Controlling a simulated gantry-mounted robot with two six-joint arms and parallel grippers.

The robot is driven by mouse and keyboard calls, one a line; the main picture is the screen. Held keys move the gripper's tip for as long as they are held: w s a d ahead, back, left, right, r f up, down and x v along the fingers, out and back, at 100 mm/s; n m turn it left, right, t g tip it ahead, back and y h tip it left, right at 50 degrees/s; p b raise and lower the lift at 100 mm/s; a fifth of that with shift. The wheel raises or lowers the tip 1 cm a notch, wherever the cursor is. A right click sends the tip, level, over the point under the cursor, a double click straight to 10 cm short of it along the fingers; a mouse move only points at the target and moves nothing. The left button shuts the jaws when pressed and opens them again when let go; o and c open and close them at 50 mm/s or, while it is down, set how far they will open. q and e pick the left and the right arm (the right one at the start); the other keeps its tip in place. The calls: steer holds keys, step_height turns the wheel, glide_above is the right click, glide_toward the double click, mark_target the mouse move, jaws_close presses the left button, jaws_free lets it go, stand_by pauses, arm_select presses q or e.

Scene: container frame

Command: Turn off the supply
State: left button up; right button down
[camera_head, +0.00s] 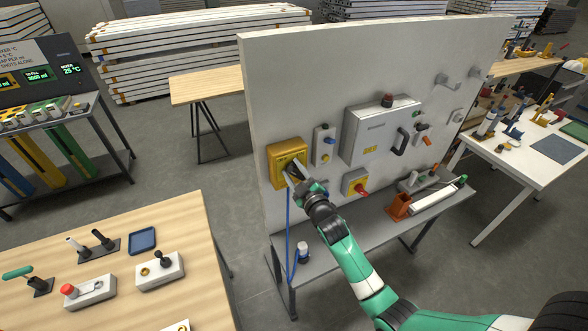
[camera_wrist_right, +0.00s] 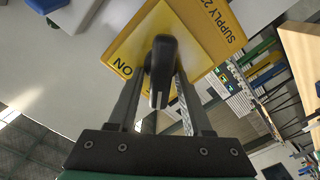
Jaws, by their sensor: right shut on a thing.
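The yellow supply box (camera_head: 286,153) is mounted on the left part of the upright grey panel. In the right wrist view the box (camera_wrist_right: 190,25) shows the printed words "SUPPLY" and "ON". A black switch handle (camera_wrist_right: 161,62) stands out from its face, close to the "ON" print. My right gripper (camera_head: 291,174) is at the box's front in the head view. In the wrist view my right gripper (camera_wrist_right: 162,84) has its two fingers on either side of the handle, shut on it. The fingers hide part of the box face. My left gripper is not in view.
A blue cable (camera_head: 289,235) hangs below the supply box. A wooden table (camera_head: 120,285) holds levers and buttons.

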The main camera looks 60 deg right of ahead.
steer(key=shift+f+n, duration=0.1)
steer(key=shift+n, duration=0.4)
steer(key=c, duration=0.7)
jaws_free()
steer(key=shift+a, duration=0.1)
steer(key=v, duration=1.1)
steer(key=shift+s+a, duration=0.15)
steer(key=shift+s, duration=0.1)
